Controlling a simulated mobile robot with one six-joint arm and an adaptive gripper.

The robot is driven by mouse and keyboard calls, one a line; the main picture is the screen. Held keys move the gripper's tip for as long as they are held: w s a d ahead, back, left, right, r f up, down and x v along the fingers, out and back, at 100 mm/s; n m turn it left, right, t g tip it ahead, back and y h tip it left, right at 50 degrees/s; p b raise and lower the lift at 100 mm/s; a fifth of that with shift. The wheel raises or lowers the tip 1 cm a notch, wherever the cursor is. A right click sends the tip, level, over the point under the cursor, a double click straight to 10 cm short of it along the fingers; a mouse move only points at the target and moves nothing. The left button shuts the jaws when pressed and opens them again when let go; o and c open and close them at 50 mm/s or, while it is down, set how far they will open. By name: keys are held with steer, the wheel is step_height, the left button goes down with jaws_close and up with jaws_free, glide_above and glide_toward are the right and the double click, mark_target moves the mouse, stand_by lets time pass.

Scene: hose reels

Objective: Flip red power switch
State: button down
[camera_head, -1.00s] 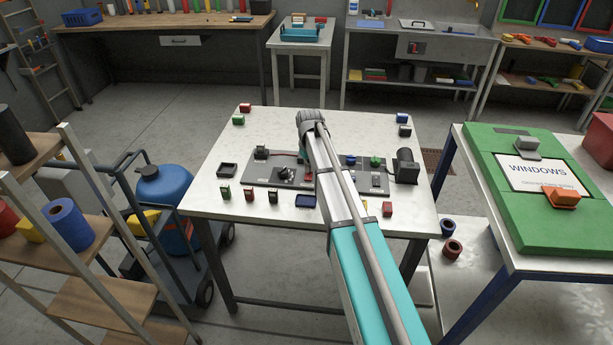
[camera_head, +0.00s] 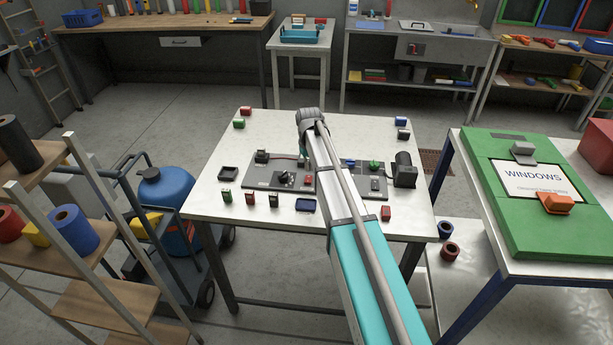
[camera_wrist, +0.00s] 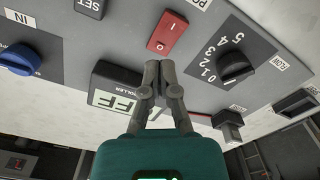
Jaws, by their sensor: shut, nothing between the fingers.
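The red power switch (camera_wrist: 167,33) is a red rocker with a white mark, on a grey panel in the wrist view. Its label is cut off at the top edge. A small red switch, likely the same one, shows left of my arm in the head view (camera_head: 308,180). My gripper (camera_wrist: 158,67) is shut and empty. Its fingertips appear just below the switch in the wrist view; whether they touch it I cannot tell. In the head view my arm hides the fingers. A controller display (camera_wrist: 108,100) reads "FF", its remaining part covered by a finger.
Several small coloured blocks stand around the white table (camera_head: 255,130). A black motor-like part (camera_head: 404,170) is at right.

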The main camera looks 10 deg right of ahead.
mark_target(309, 176)
steer(key=shift+r+p, duration=1.8)
steer(key=shift+r, duration=0.25)
steer(key=shift+s, duration=0.1)
steer(key=s+m, duration=0.2)
steer(key=s, duration=2.7)
steer(key=shift+a, duration=0.35)
